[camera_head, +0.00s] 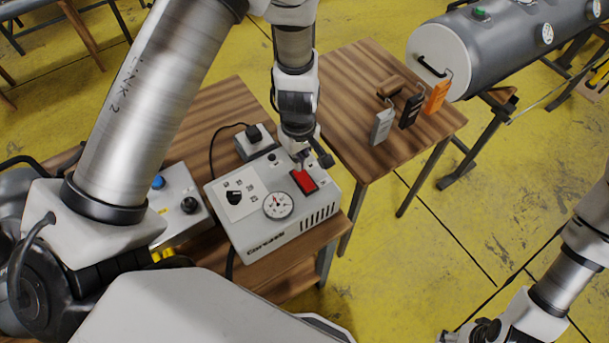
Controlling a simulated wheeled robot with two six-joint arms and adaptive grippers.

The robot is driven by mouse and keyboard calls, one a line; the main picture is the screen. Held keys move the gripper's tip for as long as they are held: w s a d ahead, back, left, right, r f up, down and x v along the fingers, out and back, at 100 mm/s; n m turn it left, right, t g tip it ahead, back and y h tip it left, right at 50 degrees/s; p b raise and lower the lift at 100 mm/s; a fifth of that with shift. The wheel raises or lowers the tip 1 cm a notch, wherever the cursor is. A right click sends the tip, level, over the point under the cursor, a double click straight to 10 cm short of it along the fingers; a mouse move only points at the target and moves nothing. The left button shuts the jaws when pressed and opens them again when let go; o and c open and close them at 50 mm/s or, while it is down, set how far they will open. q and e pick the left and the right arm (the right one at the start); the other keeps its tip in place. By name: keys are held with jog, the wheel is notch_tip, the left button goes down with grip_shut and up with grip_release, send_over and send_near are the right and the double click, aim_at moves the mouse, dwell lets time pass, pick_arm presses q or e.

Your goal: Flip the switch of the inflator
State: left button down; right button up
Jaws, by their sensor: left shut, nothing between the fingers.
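The inflator (290,227) is a white box on a striped wooden table in the middle of the head view. Its top carries a red switch (305,182), a round gauge (278,205) and a black knob (234,197). My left gripper (303,167) is shut and empty, pointing down with its fingertips at the far edge of the red switch. I cannot tell whether they touch it. My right gripper (478,333) is low at the bottom right, far from the inflator, and partly cut off; its fingers do not show clearly.
A grey box with a blue button (158,182) stands left of the inflator. A small box with a black plug (254,135) stands behind it. A second table (347,70) holds grey, black and orange padlock-like items. A grey tank (500,45) is at the back right.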

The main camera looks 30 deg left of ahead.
pick_arm(q)
jog(key=shift+f, duration=0.1)
jog(key=shift+f+b, duration=1.05)
jog(key=shift+f, duration=0.15)
dwell(0.6)
notch_tip(320, 180, up, 7)
jog(key=p, duration=0.7)
jog(key=shift+r, duration=0.1)
dwell(0.3)
